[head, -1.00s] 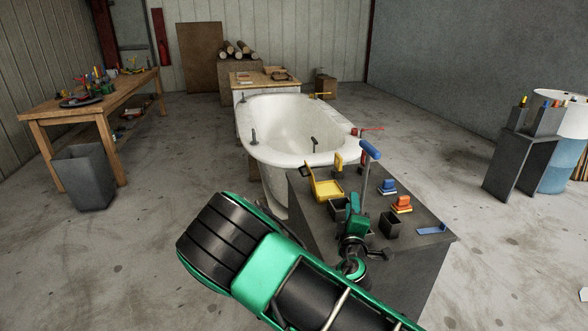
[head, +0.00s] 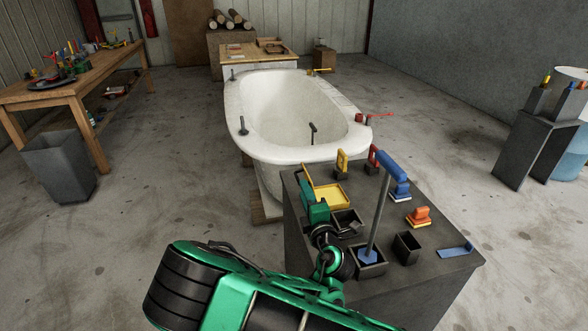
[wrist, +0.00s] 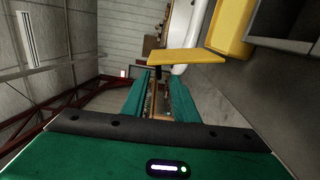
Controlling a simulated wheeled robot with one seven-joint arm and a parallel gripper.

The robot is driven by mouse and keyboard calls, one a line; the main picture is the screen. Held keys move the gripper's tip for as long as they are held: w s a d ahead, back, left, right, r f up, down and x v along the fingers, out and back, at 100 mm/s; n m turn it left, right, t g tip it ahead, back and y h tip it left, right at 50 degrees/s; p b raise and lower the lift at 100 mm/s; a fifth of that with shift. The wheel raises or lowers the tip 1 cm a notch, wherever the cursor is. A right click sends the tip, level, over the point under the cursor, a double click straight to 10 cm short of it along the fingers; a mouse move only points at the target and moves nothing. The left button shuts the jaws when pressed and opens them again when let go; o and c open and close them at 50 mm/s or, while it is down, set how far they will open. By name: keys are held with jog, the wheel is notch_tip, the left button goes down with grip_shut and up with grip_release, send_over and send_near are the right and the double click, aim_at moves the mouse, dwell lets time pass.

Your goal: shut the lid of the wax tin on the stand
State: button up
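In the wrist view the lid (wrist: 186,57) is a thin plate just beyond the fingertips, and the yellow tin body (wrist: 230,28) is at upper right.
A white tub-shaped mould (head: 262,145) stands just behind. A workbench (head: 98,130) and bin (head: 58,167) are at left.

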aim_at(295, 173)
jog(key=x, duration=1)
jog(key=shift+w+a, duration=0.3)
jog(key=shift+w, duration=0.05)
grip_shut()
jog(key=shift+a, duration=0.1)
